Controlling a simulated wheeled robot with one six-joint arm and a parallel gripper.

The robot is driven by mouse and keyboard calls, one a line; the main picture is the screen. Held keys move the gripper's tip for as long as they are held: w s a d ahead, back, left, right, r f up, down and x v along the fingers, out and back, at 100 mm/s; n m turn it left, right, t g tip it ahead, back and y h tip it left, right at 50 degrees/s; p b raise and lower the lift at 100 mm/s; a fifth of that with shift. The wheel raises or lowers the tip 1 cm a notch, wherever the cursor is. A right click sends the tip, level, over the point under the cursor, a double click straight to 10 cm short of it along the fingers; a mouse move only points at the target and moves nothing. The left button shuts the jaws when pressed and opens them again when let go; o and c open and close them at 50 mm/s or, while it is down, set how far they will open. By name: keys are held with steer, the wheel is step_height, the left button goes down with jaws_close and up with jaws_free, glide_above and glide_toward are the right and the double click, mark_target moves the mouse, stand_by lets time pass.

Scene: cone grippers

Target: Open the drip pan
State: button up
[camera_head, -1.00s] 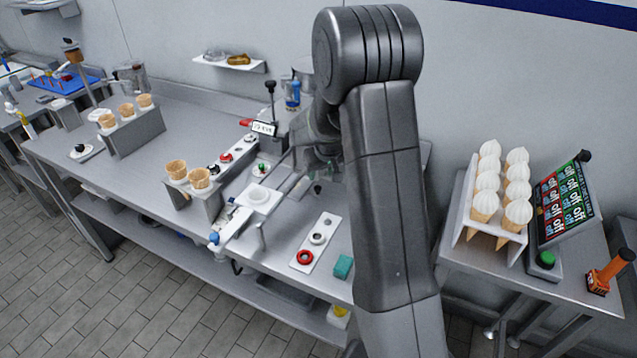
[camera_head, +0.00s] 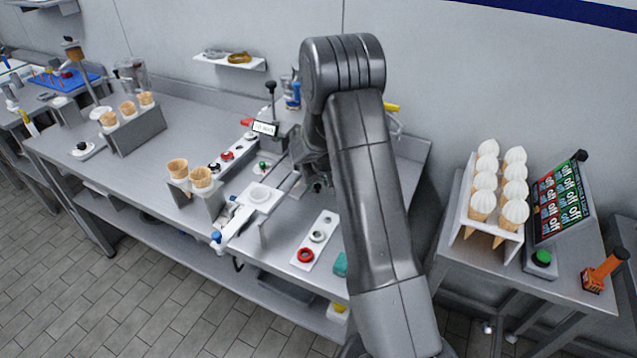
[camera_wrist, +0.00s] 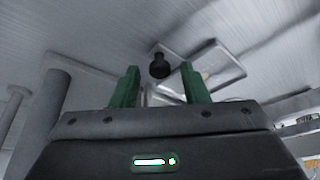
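My gripper (camera_wrist: 159,69) shows in the wrist view with its two green fingers apart and nothing clasped between them. A black round knob (camera_wrist: 158,63) appears in the gap between the fingertips, seemingly just beyond them. A shallow rectangular tray-like part (camera_wrist: 228,72) with a pale rim lies right of the knob; I cannot tell whether it is the drip pan. In the head view, my gripper (camera_head: 317,181) is over the table's right part, partly hidden by my arm. A white square piece with a round dish (camera_head: 259,196) lies left of it.
The metal table (camera_head: 190,115) carries a cone holder (camera_head: 137,130), another two-cone holder (camera_head: 197,202), and a white strip with a red ring (camera_head: 306,255). A side table holds a rack of white-topped cones (camera_head: 482,222) and an on/off panel (camera_head: 562,203). A wall shelf (camera_head: 229,61) hangs behind.

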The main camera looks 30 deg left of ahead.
jaws_close()
steer(key=d+b, duration=0.2)
steer(key=d, duration=0.2)
steer(key=w+d+b, duration=0.1)
steer(key=d+b, duration=0.1)
steer(key=d, duration=0.3)
steer(key=d+b, duration=0.2)
steer(key=d, duration=0.2)
steer(key=shift+w+d+f+b, duration=0.15)
steer(key=shift+w+d+b, duration=0.05)
steer(key=shift+w+b, duration=0.15)
steer(key=shift+d, duration=0.45)
steer(key=shift+o, duration=0.5)
jaws_free()
steer(key=shift+r, duration=0.25)
steer(key=b+v, duration=0.1)
steer(key=v, duration=1.2)
steer(key=shift+s+d+r, duration=0.15)
steer(key=shift+d+r, duration=0.05)
steer(key=shift+r, duration=0.05)
